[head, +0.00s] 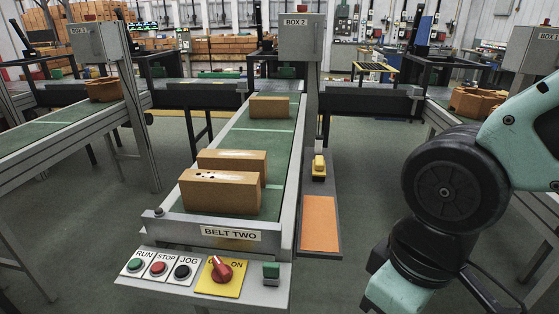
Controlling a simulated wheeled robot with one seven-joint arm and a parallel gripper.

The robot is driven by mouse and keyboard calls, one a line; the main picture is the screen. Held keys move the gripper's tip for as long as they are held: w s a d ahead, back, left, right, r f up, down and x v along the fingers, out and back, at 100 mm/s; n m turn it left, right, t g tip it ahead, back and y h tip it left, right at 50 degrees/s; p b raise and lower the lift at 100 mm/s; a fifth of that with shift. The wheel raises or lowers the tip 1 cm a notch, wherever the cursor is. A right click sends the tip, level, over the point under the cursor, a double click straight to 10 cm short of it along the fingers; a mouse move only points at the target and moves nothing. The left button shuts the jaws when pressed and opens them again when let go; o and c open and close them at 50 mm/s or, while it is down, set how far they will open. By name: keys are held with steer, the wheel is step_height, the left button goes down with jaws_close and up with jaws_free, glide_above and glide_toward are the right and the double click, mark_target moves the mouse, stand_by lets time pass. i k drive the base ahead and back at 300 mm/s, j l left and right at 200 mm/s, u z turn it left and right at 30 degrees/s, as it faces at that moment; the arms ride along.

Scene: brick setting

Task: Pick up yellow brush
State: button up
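A small yellow object (319,165), which looks like the yellow brush, is on the narrow grey side shelf (327,183) along the right side of the middle belt. It is near the post of the BOX 2 panel. Its fine detail is too small to tell. My arm comes in from the right edge and bends down to the bottom of the picture, well to the right of the yellow object. My gripper is out of view.
The middle belt, labelled BELT TWO (231,233), carries several tan bricks (220,191). An orange pad (320,222) lies on the side shelf in front of the yellow object. A control panel with buttons and a red switch (221,270) juts out at the belt's front.

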mark_target(319, 172)
steer(key=i+l+u, duration=0.3)
steer(key=i+l, duration=0.2)
steer(key=i, duration=0.15)
steer(key=i+l+u, duration=0.25)
steer(key=i+l, duration=0.35)
steer(key=i+l+u, duration=0.3)
steer(key=i+l, duration=0.2)
steer(key=l, duration=0.3)
